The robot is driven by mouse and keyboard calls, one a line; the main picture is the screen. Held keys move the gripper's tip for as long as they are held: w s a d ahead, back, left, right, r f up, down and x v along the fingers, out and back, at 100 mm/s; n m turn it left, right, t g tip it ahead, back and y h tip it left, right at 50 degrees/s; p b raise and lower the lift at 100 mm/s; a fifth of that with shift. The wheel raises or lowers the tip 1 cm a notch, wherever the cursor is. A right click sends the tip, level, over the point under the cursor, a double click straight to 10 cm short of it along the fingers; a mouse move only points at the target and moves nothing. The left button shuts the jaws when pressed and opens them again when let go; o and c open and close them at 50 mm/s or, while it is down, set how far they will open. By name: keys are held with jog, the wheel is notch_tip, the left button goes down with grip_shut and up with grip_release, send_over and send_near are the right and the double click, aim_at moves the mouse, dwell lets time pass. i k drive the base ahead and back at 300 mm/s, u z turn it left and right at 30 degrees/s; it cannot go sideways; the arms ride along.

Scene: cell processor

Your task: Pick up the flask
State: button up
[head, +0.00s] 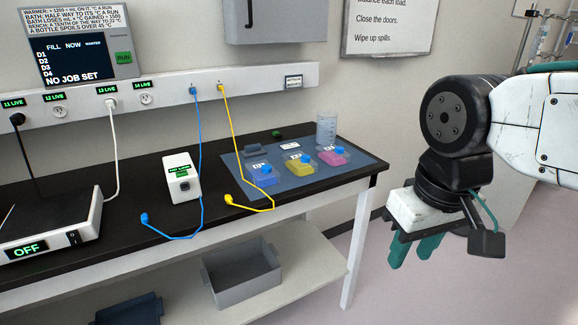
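Three small flat flasks with blue caps lie on a blue mat (235,170) at the right end of the black bench. One holds blue-violet liquid (262,180), one yellow (297,168) and one pink (333,158). Small labels are on or beside them, too small to read. The pictures do not tell which of them is the task's flask. My gripper (411,262) hangs right of the bench, over the floor, pointing down. Its two teal fingers are apart with nothing between them, well away from the flasks.
A clear beaker (326,131) stands at the mat's back corner. Blue (184,237) and yellow (253,206) cables hang from the wall rail; the yellow one's end lies by the mat's front left. A white box (181,178) stands left. A grey bin (241,277) sits on the lower shelf.

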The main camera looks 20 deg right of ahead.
aim_at(301, 164)
jog(key=u, duration=0.1)
jog(key=i, duration=1.05)
jog(key=z, duration=0.3)
